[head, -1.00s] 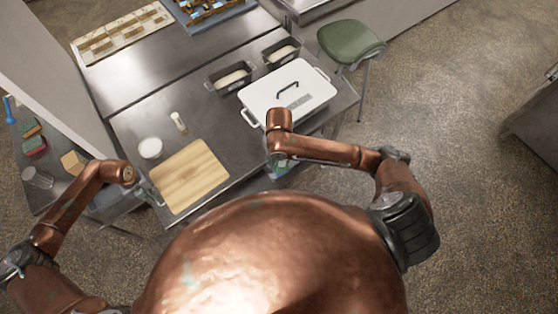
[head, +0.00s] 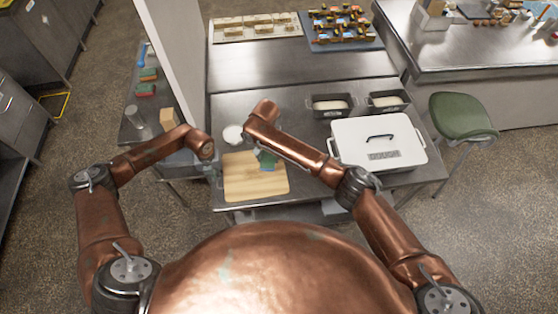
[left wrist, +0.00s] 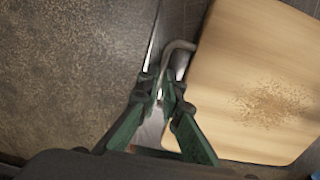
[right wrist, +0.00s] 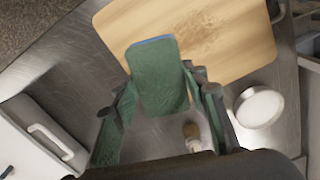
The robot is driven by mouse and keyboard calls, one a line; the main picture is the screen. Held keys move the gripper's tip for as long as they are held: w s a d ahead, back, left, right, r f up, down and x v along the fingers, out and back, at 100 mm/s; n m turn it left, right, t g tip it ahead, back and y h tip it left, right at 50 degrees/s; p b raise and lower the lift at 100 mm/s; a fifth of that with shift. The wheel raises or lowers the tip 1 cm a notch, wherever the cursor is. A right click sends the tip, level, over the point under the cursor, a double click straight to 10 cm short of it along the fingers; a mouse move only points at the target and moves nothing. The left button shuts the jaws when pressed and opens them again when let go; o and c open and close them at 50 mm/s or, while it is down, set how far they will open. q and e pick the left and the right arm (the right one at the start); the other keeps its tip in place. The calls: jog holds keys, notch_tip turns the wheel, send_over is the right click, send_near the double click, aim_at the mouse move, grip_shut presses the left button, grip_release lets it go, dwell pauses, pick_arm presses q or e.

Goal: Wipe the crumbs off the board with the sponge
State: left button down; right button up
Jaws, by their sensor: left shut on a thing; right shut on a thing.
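The wooden board (head: 250,185) lies on the steel counter. Tan crumbs lie on it in a patch, clear in the left wrist view (left wrist: 272,102) and the right wrist view (right wrist: 200,35). My right gripper (right wrist: 162,82) is shut on the green sponge (right wrist: 160,62), which has a blue edge. In the head view, the sponge (head: 267,160) appears at the board's far right part; contact with the board cannot be told. My left gripper (left wrist: 162,88) is shut on a bent metal handle (left wrist: 178,47) beside the board's left edge. The right arm hides its own fingers in the head view.
A white round dish (head: 232,134) and a small tan-topped bottle (right wrist: 192,135) stand behind the board. A white lidded container (head: 350,135) and dark tins (head: 331,106) stand to the right. A green stool (head: 462,115) is beyond the counter.

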jog(key=shift+f, duration=2.95)
jog(key=shift+f, duration=0.95)
